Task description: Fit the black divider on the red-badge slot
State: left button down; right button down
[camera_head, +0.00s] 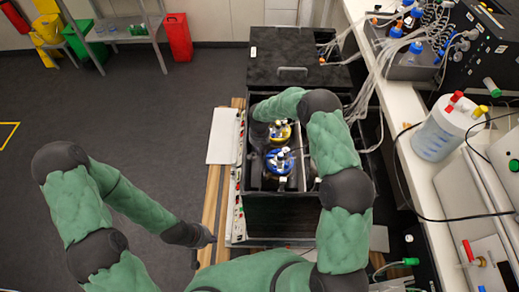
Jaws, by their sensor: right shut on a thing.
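An open black shaker box (278,218) stands in the middle with bioreactors inside, one with a yellow top (280,132) and one with a blue top (279,162). My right arm reaches over the box from the right and bends left. My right gripper (258,134) points down at the box's left inner side, left of the yellow top. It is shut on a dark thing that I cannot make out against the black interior. I cannot pick out the black divider or the red badge. My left gripper (203,238) is low, left of the box; its fingers are too small to read.
The box's black lid (293,55) is raised behind it. Tubes run from the box to the white bench (403,180) on the right, which carries a liquid container (437,135) and bottles. Open floor (120,110) lies left.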

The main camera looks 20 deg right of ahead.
jog(key=shift+f+b, duration=0.35)
jog(key=shift+f, duration=0.2)
jog(key=c, duration=1.2)
grip_release()
jog(key=shift+c, duration=0.2)
notch_tip(320, 180, up, 12)
